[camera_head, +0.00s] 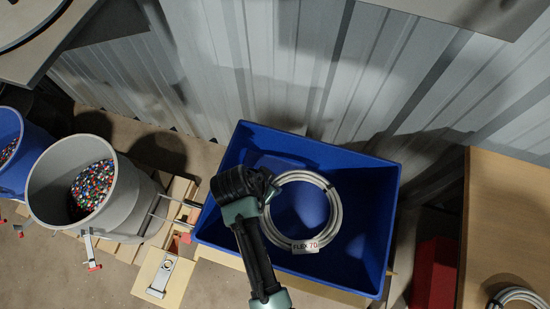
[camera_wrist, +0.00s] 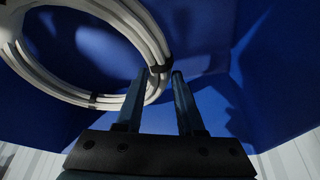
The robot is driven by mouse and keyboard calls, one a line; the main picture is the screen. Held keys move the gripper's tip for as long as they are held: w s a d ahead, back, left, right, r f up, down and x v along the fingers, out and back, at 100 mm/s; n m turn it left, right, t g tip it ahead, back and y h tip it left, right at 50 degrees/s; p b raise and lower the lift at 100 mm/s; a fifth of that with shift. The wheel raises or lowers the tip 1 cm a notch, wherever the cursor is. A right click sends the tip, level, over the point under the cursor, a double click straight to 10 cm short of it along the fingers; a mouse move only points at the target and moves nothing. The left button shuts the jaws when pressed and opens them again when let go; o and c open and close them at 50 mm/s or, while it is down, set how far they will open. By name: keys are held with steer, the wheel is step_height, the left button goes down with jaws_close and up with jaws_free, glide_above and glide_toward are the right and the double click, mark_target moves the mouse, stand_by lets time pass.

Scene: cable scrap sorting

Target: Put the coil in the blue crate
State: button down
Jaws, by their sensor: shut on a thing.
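The coil (camera_head: 338,207) is a ring of pale grey cable with dark ties and a white tag reading FLEX 70 (camera_head: 306,247). It is inside the outline of the blue crate (camera_head: 367,163) in the head view. My gripper (camera_head: 270,192) is shut on the coil's left side. In the wrist view, the coil (camera_wrist: 133,28) passes between the two fingertips of my gripper (camera_wrist: 160,74), next to a dark tie. The blue crate (camera_wrist: 215,100) fills the background there. I cannot tell whether the coil touches the crate floor.
A grey bin (camera_head: 49,177) of coloured pellets stands left of the crate, with a blue bin (camera_head: 33,153) beyond it. A wooden table (camera_head: 510,215) at the right bears another coil (camera_head: 520,294). A red box (camera_head: 434,274) stands beside it. A corrugated wall (camera_head: 310,60) rises behind.

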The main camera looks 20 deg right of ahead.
steer(key=shift+w+f, duration=0.2)
steer(key=shift+f, duration=2.95)
steer(key=c, duration=0.5)
jaws_free()
steer(key=shift+s, duration=0.1)
